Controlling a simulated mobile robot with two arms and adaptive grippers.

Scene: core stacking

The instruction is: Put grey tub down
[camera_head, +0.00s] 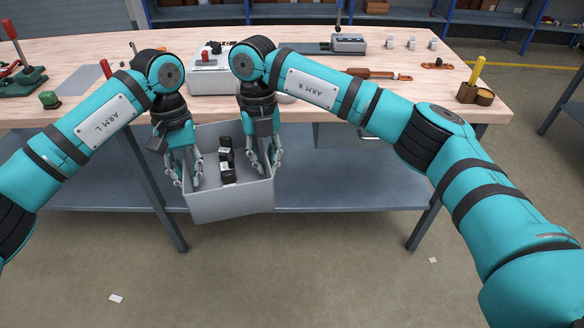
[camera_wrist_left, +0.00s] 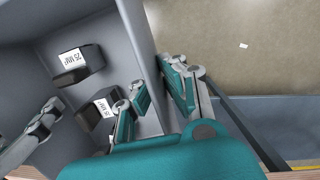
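The grey tub (camera_head: 232,204) hangs in the air in front of the workbench edge, slightly tilted, above the lower shelf's front. Black blocks (camera_head: 226,158) with white labels lie inside; the left wrist view shows two blocks (camera_wrist_left: 84,64) marked "25 MM". My left gripper (camera_head: 186,180) straddles the tub's left wall, one finger inside and one outside, as the left wrist view also shows (camera_wrist_left: 160,80). My right gripper (camera_head: 265,165) holds the opposite wall the same way. Both look closed on the walls; exact contact is partly hidden.
The wooden workbench (camera_head: 440,103) stands behind the tub. On it are a grey-white device (camera_head: 212,80) with a red knob, a lever press (camera_head: 345,44), an orange-handled tool (camera_head: 378,74) and a wooden holder (camera_head: 470,93).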

